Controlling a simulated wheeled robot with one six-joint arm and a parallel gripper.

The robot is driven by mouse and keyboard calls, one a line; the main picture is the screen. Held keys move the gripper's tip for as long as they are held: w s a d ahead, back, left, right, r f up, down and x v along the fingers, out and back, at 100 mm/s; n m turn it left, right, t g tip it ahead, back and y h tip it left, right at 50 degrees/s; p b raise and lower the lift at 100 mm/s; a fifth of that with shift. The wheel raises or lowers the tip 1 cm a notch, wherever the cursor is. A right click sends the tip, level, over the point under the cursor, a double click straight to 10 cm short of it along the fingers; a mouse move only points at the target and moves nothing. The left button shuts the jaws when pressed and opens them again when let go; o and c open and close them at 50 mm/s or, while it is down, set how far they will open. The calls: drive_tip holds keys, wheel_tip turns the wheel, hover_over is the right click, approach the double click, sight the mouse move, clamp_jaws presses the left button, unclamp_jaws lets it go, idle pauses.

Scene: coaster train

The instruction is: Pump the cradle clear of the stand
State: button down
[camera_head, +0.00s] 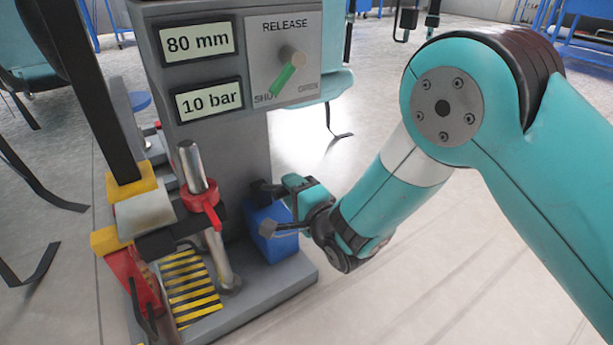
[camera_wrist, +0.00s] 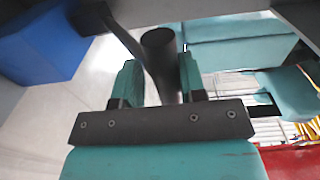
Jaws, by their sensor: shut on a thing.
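My gripper (camera_head: 288,186) is at the right side of the grey pump unit (camera_head: 232,145), beside its blue box (camera_head: 277,248). In the wrist view, the two teal fingers (camera_wrist: 160,82) are shut on a dark round handle (camera_wrist: 159,48), which looks like the pump lever's grip. What seems to be the cradle (camera_head: 146,213), a grey pad on a dark arm, is at the left, near a chrome column with a red collar (camera_head: 203,200). Yellow blocks (camera_head: 132,186) touch or adjoin it. I cannot tell whether it is clear of the stand. The displays read 80 mm (camera_head: 197,42) and 10 bar (camera_head: 209,101).
The green release lever (camera_head: 283,80) points down-left toward SHUT. A yellow-and-black striped plate (camera_head: 190,285) lies on the base at the column's foot. A dark post (camera_head: 95,90) rises at the left. The floor to the right is largely clear.

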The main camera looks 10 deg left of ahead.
drive_tip(key=f, duration=0.2)
drive_tip(key=s+d+f+b, duration=0.1)
drive_tip(key=f, duration=0.1)
idle(0.3)
drive_tip(key=c, duration=0.5)
unclamp_jaws()
drive_tip(key=shift+a, duration=0.1)
drive_tip(key=shift+c, duration=0.2)
drive_tip(key=shift+r, duration=0.1)
drive_tip(key=p+v, duration=0.7)
drive_tip(key=v, duration=1)
drive_tip(key=shift+d+r, duration=0.25)
drive_tip(key=shift+d, duration=0.05)
drive_tip(key=shift+s, duration=0.1)
